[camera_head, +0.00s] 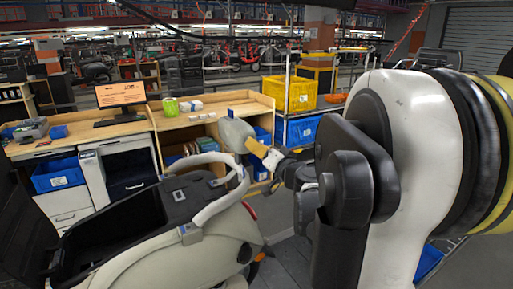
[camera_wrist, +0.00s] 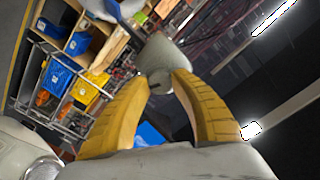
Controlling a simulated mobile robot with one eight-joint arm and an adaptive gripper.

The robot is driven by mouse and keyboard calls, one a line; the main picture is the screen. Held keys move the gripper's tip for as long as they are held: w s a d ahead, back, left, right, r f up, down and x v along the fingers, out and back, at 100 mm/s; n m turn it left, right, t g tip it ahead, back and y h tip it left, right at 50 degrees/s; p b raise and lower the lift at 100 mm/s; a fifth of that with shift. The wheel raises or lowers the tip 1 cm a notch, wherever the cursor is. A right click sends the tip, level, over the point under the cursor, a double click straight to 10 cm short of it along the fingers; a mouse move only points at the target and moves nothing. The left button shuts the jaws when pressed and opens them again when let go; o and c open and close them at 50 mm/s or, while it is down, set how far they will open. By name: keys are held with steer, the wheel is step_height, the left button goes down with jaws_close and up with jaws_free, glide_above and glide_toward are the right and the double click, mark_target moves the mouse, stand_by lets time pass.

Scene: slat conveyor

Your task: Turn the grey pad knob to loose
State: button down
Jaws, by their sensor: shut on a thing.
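The grey pad (camera_head: 236,133) stands at the end of a pale curved bar on a cream vehicle body in the head view. In the wrist view the pad (camera_wrist: 166,52) narrows toward my gripper, with the round grey knob (camera_wrist: 154,83) at its near end. The knob has a dark slot on its face. My gripper (camera_head: 262,151) reaches the pad from the right. In the wrist view the yellow fingertips of my gripper (camera_wrist: 165,84) are on either side of the knob and shut on it. Any marking for loose or tight cannot be made out.
The cream vehicle body (camera_head: 165,252) with its curved bars fills the lower left. Behind it stands a wooden workbench (camera_head: 203,116) with a monitor (camera_head: 120,93). A yellow crate (camera_head: 290,95) and a blue crate (camera_head: 298,131) sit on a rack behind my gripper.

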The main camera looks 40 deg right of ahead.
steer(key=shift+n, duration=1.6)
stand_by(0.3)
steer(key=c, duration=1)
jaws_free()
steer(key=v, duration=1.2)
steer(key=shift+f, duration=0.1)
